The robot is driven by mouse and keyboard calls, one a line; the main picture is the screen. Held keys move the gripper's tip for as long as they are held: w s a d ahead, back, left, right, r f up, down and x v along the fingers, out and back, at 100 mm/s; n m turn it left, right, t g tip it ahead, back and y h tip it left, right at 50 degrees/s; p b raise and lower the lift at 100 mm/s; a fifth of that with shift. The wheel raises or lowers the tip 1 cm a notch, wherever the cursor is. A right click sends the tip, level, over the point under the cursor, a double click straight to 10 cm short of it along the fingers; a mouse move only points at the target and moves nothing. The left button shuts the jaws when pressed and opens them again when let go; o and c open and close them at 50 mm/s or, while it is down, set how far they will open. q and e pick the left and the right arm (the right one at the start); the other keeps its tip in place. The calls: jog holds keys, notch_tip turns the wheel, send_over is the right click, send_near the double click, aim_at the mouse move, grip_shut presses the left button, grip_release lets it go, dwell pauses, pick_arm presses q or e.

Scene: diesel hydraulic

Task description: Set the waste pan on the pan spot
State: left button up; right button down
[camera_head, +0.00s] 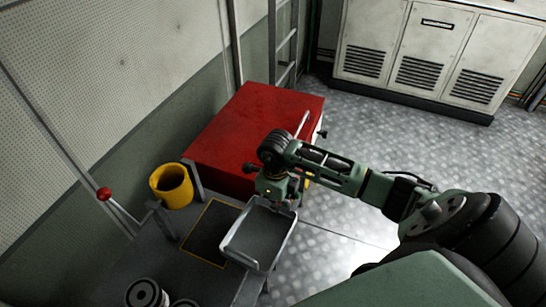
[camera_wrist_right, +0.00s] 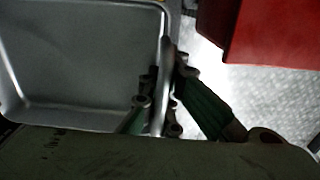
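The waste pan (camera_head: 258,238) is a grey rectangular tray with a pale rim. My right gripper (camera_head: 277,196) is at its far rim. In the right wrist view the fingers (camera_wrist_right: 166,105) stand on either side of the wall of the pan (camera_wrist_right: 75,70), gripping it. The pan spot (camera_head: 207,232) is a dark rectangle with a yellow outline on the grey bench. The pan overlaps its right side in the head view and seems to be above the bench; the exact height is unclear. My left gripper is out of view.
A red cabinet (camera_head: 248,127) stands behind the pan, also large in the right wrist view (camera_wrist_right: 268,32). A yellow bucket (camera_head: 171,187) and a red-knobbed lever (camera_head: 104,194) are left of the spot. Dark round parts (camera_head: 146,293) sit at the near bench end. Open metal floor lies right.

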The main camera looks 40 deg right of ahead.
aim_at(255, 204)
jog(key=w+a+b, duration=0.1)
jog(key=w+a+f, duration=0.1)
jog(key=w, duration=0.1)
jog(key=shift+a+f+b, duration=0.15)
jog(key=shift+a+b, duration=0.05)
jog(key=shift+b, duration=0.2)
jog(key=w+b, duration=0.1)
jog(key=w+a+f+b, duration=0.1)
jog(key=shift+w+a, duration=0.1)
jog(key=shift+w, duration=0.2)
jog(key=w+a+b, duration=0.1)
jog(key=w+f+b, duration=0.1)
jog(key=shift+w+a+f, duration=0.1)
jog(key=shift+w+a, duration=0.25)
jog(key=w+b, duration=0.1)
jog(key=w+a+f+b, duration=0.1)
jog(key=b, duration=0.1)
jog(key=w+a+b, duration=0.1)
jog(key=shift+w+a+f+b, duration=0.1)
jog(key=shift+w+f+b, duration=0.2)
jog(key=shift+w, duration=0.1)
jog(key=shift+w+a+b, duration=0.3)
jog(key=shift+w+b, duration=0.15)
jog(key=shift+f+b, duration=0.5)
jog(key=shift+f, duration=0.25)
jog(key=c, duration=2)
grip_release()
jog(key=shift+c, duration=0.2)
